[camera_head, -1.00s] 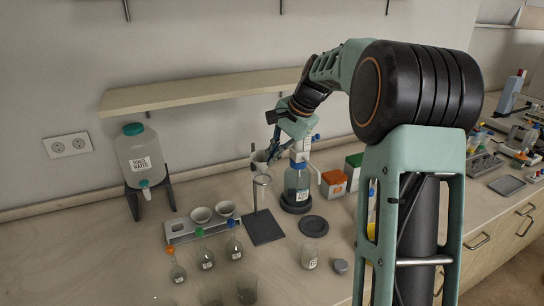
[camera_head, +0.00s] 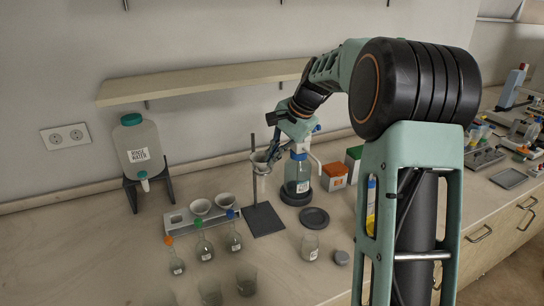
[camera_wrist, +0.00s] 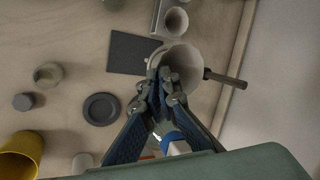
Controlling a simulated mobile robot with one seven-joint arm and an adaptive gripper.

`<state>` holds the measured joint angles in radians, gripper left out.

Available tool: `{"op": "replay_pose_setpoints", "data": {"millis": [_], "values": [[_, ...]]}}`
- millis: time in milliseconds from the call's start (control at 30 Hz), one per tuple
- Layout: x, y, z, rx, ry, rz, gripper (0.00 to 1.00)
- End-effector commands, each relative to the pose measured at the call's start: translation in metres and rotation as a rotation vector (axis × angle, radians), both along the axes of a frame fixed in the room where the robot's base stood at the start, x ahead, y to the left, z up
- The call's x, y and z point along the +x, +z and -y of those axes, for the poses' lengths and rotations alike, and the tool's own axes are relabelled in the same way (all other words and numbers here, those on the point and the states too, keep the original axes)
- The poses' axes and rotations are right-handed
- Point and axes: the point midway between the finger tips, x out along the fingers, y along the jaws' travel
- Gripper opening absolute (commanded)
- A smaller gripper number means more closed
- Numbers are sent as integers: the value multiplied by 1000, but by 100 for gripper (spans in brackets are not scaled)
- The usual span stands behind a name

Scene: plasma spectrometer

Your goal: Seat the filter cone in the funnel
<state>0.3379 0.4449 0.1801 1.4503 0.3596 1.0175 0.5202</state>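The white filter cone (camera_wrist: 186,60) is at my gripper's fingertips (camera_wrist: 163,82) in the wrist view, its wide mouth facing the camera. The fingers are close together over its near rim and appear to pinch it. In the head view, my gripper (camera_head: 272,157) is beside the pale funnel (camera_head: 262,168) on the upright stand. The cone and funnel overlap there, so I cannot tell how deep the cone sits or whether it touches. The stand's dark rod (camera_wrist: 226,79) is just right of the cone in the wrist view.
A labelled bottle (camera_head: 297,178) on a dark round base stands close to the right of the stand. A grey rack (camera_head: 180,220) holding white cones is to the left, with capped flasks (camera_head: 204,249) in front. A dark disc (camera_head: 314,218) lies flat.

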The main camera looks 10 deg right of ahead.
Motion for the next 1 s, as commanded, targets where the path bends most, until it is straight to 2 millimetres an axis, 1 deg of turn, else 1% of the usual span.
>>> {"op": "replay_pose_setpoints", "data": {"millis": [33,300,567,667,800,1000], "values": [[0,-3,0,0,0,0,0],[0,-12,0,0,0,0,0],[0,-12,0,0,0,0,0],[0,-12,0,0,0,0,8],[0,-12,0,0,0,0,24],[0,-12,0,0,0,0,25]]}}
